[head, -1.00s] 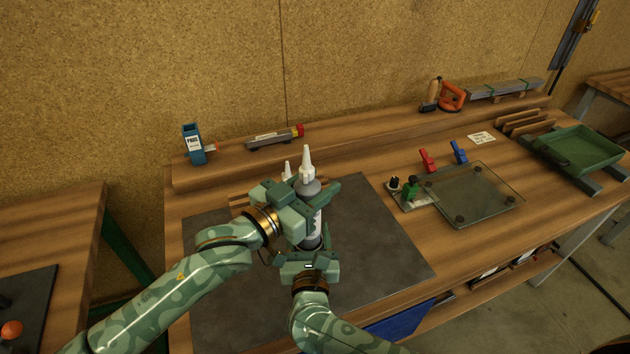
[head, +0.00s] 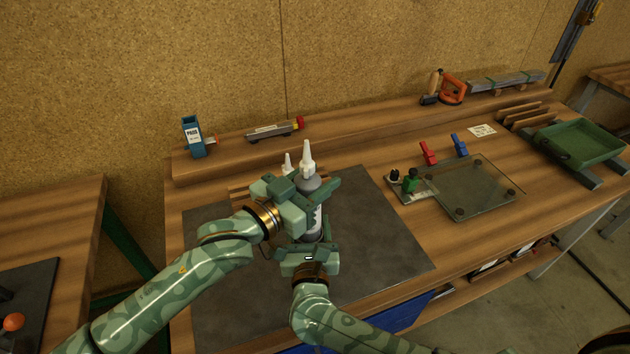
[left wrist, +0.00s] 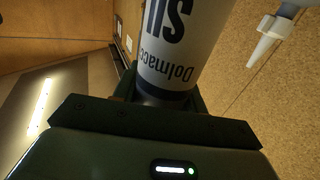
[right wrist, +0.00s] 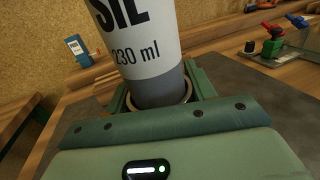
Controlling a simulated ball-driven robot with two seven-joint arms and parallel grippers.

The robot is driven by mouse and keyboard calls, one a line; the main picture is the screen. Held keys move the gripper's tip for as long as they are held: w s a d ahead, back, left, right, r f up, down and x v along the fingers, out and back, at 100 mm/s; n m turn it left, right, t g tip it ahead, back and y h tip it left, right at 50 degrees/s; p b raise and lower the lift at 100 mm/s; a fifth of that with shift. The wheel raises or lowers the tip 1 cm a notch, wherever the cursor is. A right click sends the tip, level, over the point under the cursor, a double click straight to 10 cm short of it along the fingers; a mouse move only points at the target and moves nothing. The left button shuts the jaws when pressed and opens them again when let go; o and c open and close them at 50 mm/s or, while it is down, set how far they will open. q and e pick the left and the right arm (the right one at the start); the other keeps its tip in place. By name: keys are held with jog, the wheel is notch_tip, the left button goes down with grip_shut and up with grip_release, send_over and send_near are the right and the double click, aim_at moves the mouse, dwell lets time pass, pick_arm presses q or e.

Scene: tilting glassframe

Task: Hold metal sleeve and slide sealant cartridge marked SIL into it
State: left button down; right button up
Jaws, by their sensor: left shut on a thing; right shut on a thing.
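The sealant cartridge (head: 314,218) is white with dark bands and stands upright, its white nozzle pointing up. Its SIL print shows in the left wrist view (left wrist: 178,50) and, with "230 ml", in the right wrist view (right wrist: 140,45). My left gripper (head: 303,202) is shut on its upper part. My right gripper (head: 310,252) is below, shut on the metal sleeve (right wrist: 188,90), whose thin rim shows around the cartridge's dark lower end. The cartridge's foot appears at or inside the sleeve mouth; how deep is hidden. Most of the sleeve is hidden by the jaws.
A second white nozzle (head: 288,162) stands close behind my left gripper. A dark mat (head: 375,240) lies below. A glass pane (head: 470,190) with red and blue clamps lies to the right. A blue PASS box (head: 193,137) stands on the back ledge.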

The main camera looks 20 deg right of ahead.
pick_arm(q)
jog(key=shift+r, duration=0.55)
dwell(0.9)
jog(key=shift+f, duration=0.95)
jog(key=c, duration=0.7)
grip_release()
jog(key=shift+a+f, duration=0.1)
jog(key=v, duration=1.2)
